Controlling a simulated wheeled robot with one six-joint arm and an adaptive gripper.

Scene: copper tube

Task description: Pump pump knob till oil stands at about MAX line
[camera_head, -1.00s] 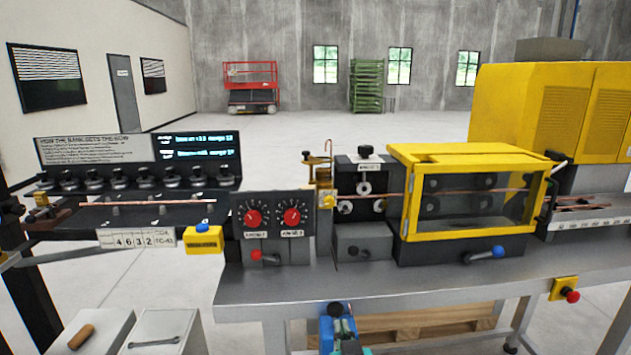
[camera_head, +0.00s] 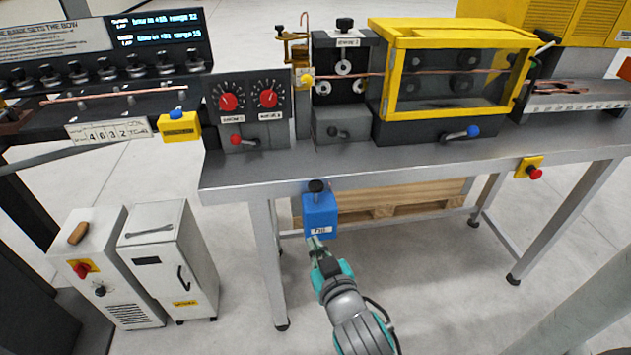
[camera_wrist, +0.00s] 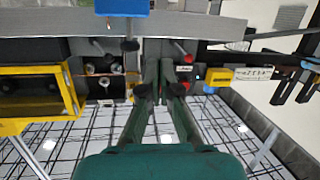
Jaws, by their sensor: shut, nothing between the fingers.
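A blue box (camera_head: 320,214) with a small white label is mounted at the front of the steel bench. A black pump knob (camera_head: 317,187) stands upright on its top. My gripper (camera_head: 314,241) is at the lower front of the box, below the knob in the head view. In the wrist view the blue box (camera_wrist: 122,7) is cut by the top edge and the dark knob (camera_wrist: 130,45) hangs below it in the picture. The gripper's fingers (camera_wrist: 160,64) are together there, right of the knob and apart from it. I see no oil level or MAX line.
The bench top (camera_head: 230,180) is just behind the box. A grey panel with red dials (camera_head: 247,98) and a yellow guarded machine (camera_head: 450,60) stand on it. A red stop button (camera_head: 534,173) is at the right edge. Two white cabinets (camera_head: 170,250) stand left; floor between is clear.

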